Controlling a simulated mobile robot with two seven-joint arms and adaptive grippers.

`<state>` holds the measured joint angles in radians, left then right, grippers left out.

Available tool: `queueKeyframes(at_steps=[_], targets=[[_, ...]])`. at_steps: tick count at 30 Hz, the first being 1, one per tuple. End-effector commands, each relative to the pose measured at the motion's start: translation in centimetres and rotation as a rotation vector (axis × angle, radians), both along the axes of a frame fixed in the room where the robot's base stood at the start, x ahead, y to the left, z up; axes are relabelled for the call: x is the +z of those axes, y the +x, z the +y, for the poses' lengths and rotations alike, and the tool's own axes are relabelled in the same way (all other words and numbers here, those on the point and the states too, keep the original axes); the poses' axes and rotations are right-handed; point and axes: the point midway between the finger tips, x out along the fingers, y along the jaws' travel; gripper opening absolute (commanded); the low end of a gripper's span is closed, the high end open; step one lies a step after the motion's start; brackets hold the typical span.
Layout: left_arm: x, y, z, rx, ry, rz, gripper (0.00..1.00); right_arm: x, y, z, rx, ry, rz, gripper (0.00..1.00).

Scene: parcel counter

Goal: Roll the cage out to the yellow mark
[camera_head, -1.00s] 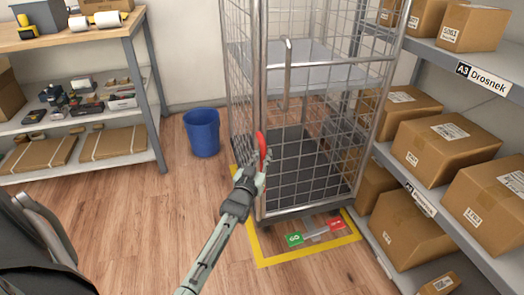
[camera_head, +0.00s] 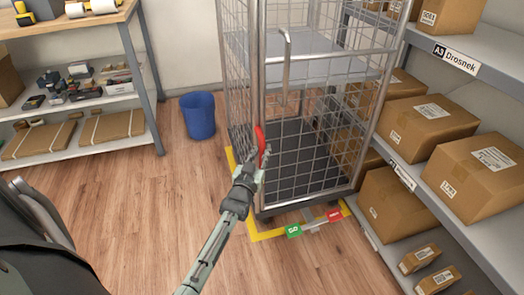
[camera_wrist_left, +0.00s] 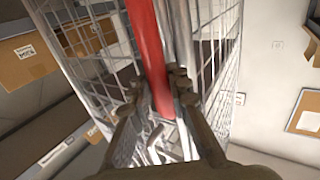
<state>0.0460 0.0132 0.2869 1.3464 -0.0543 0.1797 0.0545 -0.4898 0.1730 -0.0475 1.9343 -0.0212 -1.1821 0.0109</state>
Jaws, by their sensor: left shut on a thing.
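The cage (camera_head: 259,80) is a tall grey wire-mesh roll cage with a grey shelf and dark base; it stands upright. A red grip (camera_head: 260,137) is on its near left post. My left gripper (camera_head: 258,158) is shut on the red grip, which also crosses the left wrist view (camera_wrist_left: 146,45) between its fingers (camera_wrist_left: 158,98). The yellow mark (camera_head: 268,236) is a floor outline; its left and front edges show around the cage's foot, the rest is hidden. A green pedal (camera_head: 293,230) and a red pedal (camera_head: 333,215) at the cage's foot overlap the front line. My right gripper is out of view.
Shelves with brown cartons (camera_head: 432,125) stand close along the cage's right side. A blue bin (camera_head: 198,116) stands on the floor to its left. A wooden workbench (camera_head: 75,22) is at the far left. The wooden floor in front is clear.

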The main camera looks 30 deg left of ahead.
Motion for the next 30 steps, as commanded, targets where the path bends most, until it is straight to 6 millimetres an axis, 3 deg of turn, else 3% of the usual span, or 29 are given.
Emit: queueKeyframes(at_steps=[3,4,9,20,30], targets=[[-0.5,-0.3,-0.5,-0.005,-0.004,0.007,0.0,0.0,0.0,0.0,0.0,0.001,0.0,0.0],[-0.5,-0.3,-0.5,-0.005,-0.004,0.007,0.21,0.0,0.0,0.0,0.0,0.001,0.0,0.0],[-0.4,-0.2,-0.4,-0.004,-0.004,0.005,0.39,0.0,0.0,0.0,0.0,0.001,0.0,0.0],[-0.4,-0.7,-0.4,-0.003,-0.002,0.005,0.39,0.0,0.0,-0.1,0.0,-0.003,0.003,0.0],[-0.4,-7.1,-2.2,-0.003,-0.005,0.006,0.39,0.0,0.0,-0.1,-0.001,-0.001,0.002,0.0]])
